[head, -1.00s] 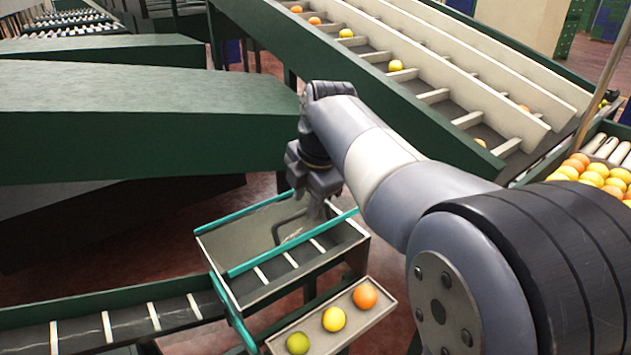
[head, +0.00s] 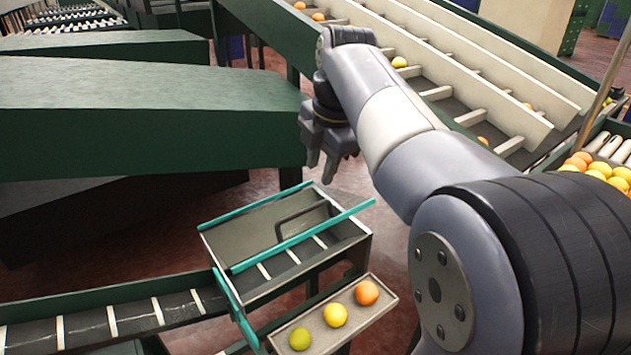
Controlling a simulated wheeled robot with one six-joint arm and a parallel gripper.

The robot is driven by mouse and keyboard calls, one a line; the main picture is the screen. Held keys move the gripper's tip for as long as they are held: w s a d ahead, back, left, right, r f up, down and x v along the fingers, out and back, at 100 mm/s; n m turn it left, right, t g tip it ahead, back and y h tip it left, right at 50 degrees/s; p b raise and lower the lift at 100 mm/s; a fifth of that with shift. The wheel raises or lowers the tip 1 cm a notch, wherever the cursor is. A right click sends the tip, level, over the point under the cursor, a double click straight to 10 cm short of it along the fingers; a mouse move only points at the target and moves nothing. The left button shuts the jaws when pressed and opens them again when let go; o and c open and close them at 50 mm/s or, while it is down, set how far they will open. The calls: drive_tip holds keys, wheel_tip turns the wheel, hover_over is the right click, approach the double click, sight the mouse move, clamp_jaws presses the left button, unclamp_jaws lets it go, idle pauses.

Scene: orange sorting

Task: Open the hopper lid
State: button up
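The hopper (head: 330,263) is a grey open-fronted box with teal rails, low in the middle of the head view. Its lid (head: 238,236) is a grey panel between the teal rails, with a dark bent handle (head: 283,222) on it. The lid covers the back part of the box; a cleated belt shows in front of it. My gripper (head: 321,162) points down above and behind the handle, clear of it. A gap shows between its two fingers, and nothing is between them.
A small tray (head: 379,303) in front of the hopper holds a green, a yellow and an orange fruit. A cleated conveyor (head: 90,325) runs to the left. A dark green beam (head: 140,130) stands close left of my gripper. A sloped fruit chute (head: 440,100) lies behind my arm.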

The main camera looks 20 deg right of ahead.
sight(315, 205)
drive_tip(key=x, duration=1)
drive_tip(key=shift+w+d+f, duration=0.2)
drive_tip(key=shift+w+d, duration=0.15)
drive_tip(key=shift+w, duration=0.05)
clamp_jaws()
